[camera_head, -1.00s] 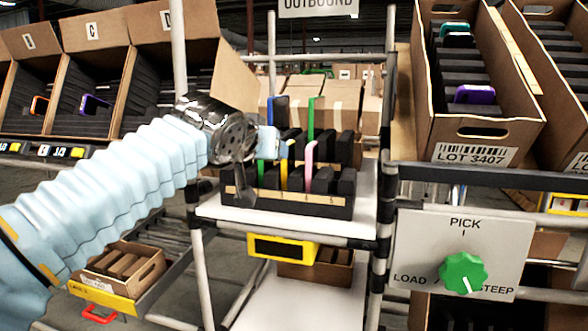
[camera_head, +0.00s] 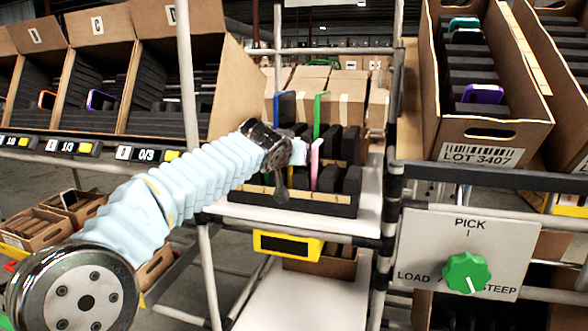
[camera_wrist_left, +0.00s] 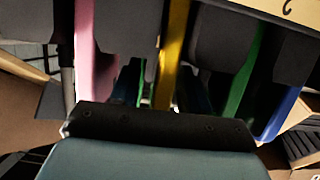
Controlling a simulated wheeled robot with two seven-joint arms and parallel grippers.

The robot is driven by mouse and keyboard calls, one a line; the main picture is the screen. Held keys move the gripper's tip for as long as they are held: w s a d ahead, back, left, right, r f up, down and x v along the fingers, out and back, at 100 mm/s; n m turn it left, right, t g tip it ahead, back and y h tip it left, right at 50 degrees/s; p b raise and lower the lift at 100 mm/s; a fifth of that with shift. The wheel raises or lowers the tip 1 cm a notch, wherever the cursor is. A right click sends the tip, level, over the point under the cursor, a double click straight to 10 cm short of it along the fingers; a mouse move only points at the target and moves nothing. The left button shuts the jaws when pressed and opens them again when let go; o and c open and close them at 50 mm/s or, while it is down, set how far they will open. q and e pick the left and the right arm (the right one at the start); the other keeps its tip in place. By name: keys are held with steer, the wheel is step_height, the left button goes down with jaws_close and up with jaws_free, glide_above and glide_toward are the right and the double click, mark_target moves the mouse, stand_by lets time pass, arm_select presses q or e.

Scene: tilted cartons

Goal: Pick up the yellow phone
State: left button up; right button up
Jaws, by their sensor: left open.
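The yellow phone (camera_wrist_left: 174,45) stands upright in a slot near the middle of the left wrist view, between dark foam dividers. My left gripper is open at the black rack (camera_head: 290,204), close to the row of phones. In the left wrist view its dark front edge lies just below the yellow phone. I cannot tell whether the fingers touch it. A pink phone (camera_head: 316,160) stands right beside the gripper in the head view. My right gripper is not in view.
Green (camera_head: 318,112) and blue (camera_head: 286,108) phones stand behind the gripper in the same rack. The rack sits on a white shelf (camera_head: 368,215) framed by pipe posts. A carton marked LOT 3407 (camera_head: 478,152) and a green knob panel (camera_head: 466,272) are at right.

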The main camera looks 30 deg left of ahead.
arm_select(q)
jaws_close()
steer(key=shift+r, duration=0.1)
stand_by(0.3)
